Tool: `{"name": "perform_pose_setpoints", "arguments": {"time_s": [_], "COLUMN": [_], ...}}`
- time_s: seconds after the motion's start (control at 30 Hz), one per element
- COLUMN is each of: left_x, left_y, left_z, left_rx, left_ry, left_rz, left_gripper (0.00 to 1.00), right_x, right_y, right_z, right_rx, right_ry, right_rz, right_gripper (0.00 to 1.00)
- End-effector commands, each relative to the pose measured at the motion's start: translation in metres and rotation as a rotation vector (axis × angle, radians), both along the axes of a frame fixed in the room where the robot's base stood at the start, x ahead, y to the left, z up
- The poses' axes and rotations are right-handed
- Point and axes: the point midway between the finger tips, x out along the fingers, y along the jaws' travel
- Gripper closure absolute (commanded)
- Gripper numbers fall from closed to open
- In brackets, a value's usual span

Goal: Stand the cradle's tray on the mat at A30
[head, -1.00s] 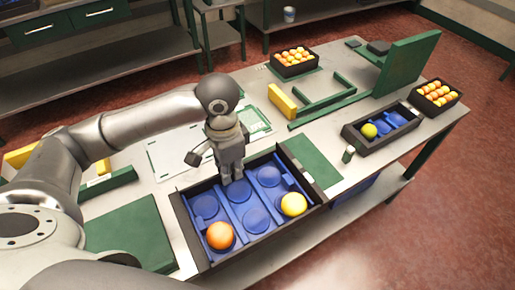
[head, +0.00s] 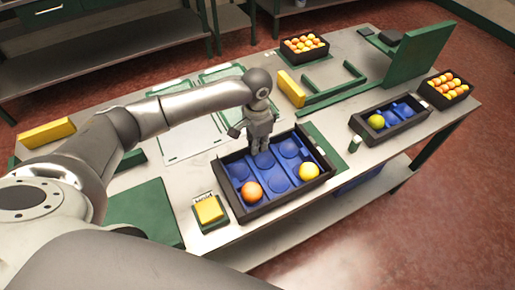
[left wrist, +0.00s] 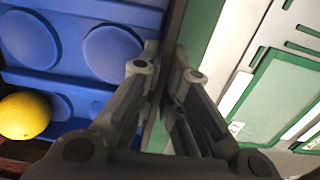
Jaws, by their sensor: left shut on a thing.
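A black tray (head: 309,189) with a blue pocketed insert (head: 279,178) holds an orange fruit (head: 252,192) at the near left and a yellow one (head: 309,171) at the right. My left gripper (head: 261,150) is shut on the middle of its back wall. The left wrist view shows the fingers (left wrist: 168,75) at that wall, the blue pockets (left wrist: 112,52) left and the yellow fruit (left wrist: 25,115) at lower left. A green mat (head: 332,150) shows beside and partly behind the tray's right end. I cannot tell whether the tray touches the surface, nor read an A30 label. My right gripper is out of view.
A small yellow-topped item (head: 208,209) stands left of the tray. A green mat (head: 145,215) lies bare at front left.

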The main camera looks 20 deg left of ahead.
Motion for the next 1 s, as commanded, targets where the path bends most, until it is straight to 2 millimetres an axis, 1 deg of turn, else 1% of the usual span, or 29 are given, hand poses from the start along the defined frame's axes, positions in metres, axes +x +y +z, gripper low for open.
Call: {"name": "perform_pose_setpoints", "arguments": {"time_s": [0.03, 0.1, 0.2, 0.57, 0.6, 0.73, 1.0], "left_x": [-0.003, -0.003, -0.002, -0.002, -0.002, -0.002, -0.002], "left_y": [0.000, 0.000, 0.000, 0.000, 0.000, 0.000, 0.000], "left_z": [-0.007, -0.016, -0.023, -0.027, -0.027, -0.027, -0.027], "left_rx": [0.003, 0.002, 0.001, 0.000, 0.002, 0.002, 0.002], "left_ry": [0.008, 0.006, 0.004, 0.004, 0.004, 0.004, 0.004], "left_rz": [0.000, -0.001, -0.003, -0.002, -0.002, -0.002, -0.002], "left_gripper": [1.00, 1.00, 1.00, 1.00, 0.88, 0.72, 0.72], "right_x": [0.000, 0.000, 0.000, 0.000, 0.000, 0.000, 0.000], "right_y": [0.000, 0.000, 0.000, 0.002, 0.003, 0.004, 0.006], "right_z": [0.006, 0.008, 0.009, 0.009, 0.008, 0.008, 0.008], "right_rx": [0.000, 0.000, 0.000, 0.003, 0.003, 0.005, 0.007], "right_ry": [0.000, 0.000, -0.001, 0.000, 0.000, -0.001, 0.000], "right_rz": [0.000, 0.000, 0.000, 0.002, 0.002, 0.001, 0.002], "right_gripper": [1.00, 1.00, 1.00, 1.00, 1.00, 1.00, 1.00]}}
